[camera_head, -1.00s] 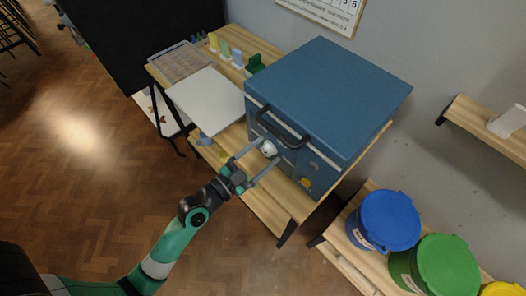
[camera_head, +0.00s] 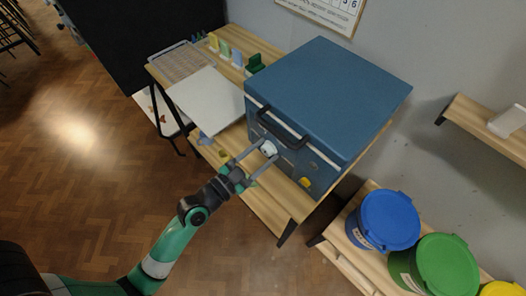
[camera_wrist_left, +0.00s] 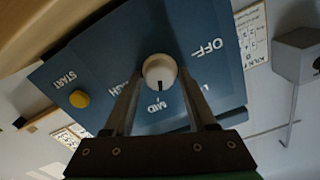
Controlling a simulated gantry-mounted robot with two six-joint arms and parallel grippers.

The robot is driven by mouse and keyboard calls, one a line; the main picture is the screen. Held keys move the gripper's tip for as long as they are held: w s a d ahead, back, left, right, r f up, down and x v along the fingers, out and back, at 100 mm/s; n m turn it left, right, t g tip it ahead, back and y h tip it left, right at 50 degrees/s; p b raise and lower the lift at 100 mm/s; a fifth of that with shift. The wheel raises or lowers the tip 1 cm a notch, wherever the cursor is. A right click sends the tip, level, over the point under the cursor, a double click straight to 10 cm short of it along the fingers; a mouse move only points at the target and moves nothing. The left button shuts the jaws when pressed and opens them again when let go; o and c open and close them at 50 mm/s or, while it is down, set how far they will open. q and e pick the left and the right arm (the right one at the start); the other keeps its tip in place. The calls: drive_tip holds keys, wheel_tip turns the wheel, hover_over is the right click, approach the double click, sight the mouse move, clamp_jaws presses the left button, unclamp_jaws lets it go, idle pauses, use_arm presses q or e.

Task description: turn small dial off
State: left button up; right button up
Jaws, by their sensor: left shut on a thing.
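A blue kiln (camera_head: 325,95) with a black handle stands on the wooden bench. Its front panel (camera_wrist_left: 122,60) carries a small white round dial (camera_wrist_left: 160,70), which also shows in the head view (camera_head: 268,149). The panel appears turned over in the left wrist view. The dial's dark mark points down toward the MID label; the OFF label (camera_wrist_left: 207,47) is at upper right. My left gripper (camera_head: 269,150) is shut on the dial, one finger on each side. Its fingers partly cover the other labels. My right gripper is not in view.
A yellow START button (camera_wrist_left: 79,98) sits on the same panel. A white board (camera_head: 207,100) lies on the bench left of the kiln. Blue (camera_head: 388,220) and green (camera_head: 447,265) lidded buckets stand on a low shelf at right. Open floor lies in front.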

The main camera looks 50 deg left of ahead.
use_arm(q)
drive_tip(key=n+p, duration=0.1)
drive_tip(key=n, duration=0.5)
drive_tip(key=n+p, duration=0.1)
drive_tip(key=n, duration=0.4)
drive_tip(key=shift+a+n, duration=0.15)
drive_tip(key=shift+n, duration=0.15)
drive_tip(key=n+p, duration=0.1)
drive_tip(key=n, duration=0.4)
drive_tip(key=shift+n, duration=0.3)
drive_tip(key=n+p, duration=0.1)
drive_tip(key=n, duration=0.4)
drive_tip(key=shift+f, duration=0.1)
drive_tip(key=o, duration=1.2)
